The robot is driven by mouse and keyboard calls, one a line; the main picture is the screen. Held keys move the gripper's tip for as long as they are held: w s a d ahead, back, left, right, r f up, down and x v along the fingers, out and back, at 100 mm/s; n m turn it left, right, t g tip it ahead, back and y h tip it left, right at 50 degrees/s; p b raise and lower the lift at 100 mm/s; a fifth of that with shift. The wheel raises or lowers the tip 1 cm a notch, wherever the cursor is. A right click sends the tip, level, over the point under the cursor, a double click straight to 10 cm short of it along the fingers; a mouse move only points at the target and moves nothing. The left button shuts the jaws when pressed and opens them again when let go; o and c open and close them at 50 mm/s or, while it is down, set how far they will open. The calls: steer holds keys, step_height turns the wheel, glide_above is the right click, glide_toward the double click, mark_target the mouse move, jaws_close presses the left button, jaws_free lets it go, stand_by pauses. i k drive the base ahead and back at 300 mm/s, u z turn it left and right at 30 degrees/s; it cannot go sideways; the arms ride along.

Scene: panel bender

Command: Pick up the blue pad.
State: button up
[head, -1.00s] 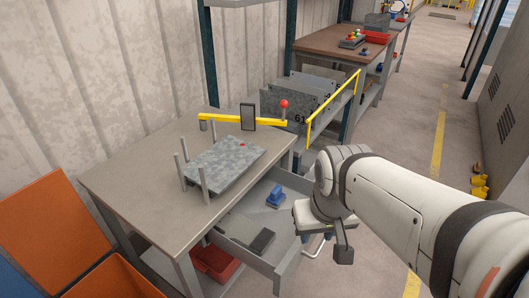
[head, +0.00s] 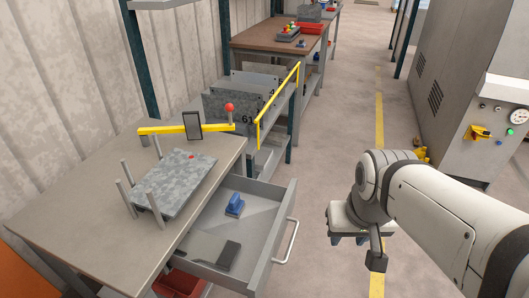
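The blue pad (head: 235,204), a small block with a raised grip on top, lies in the open drawer (head: 268,243) under the workbench, towards its far end. A dark grey flat object (head: 228,254) lies nearer in the same drawer. My gripper (head: 349,242) points down above the floor to the right of the drawer, well apart from the pad. Its two dark fingers look spread with nothing between them; the fingertips are small in view.
The workbench (head: 75,212) carries a grey plate (head: 172,187) among upright posts, and a yellow bar (head: 160,129) with a red knob. The drawer handle (head: 288,243) juts into the aisle. A grey machine cabinet (head: 455,80) stands at the right. The aisle floor between is clear.

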mark_target(236, 207)
steer(key=z, duration=1.5)
steer(key=i, duration=1.95)
steer(key=u, duration=1.6)
steer(key=k, duration=0.1)
steer(key=u, duration=2.25)
steer(key=i, duration=1)
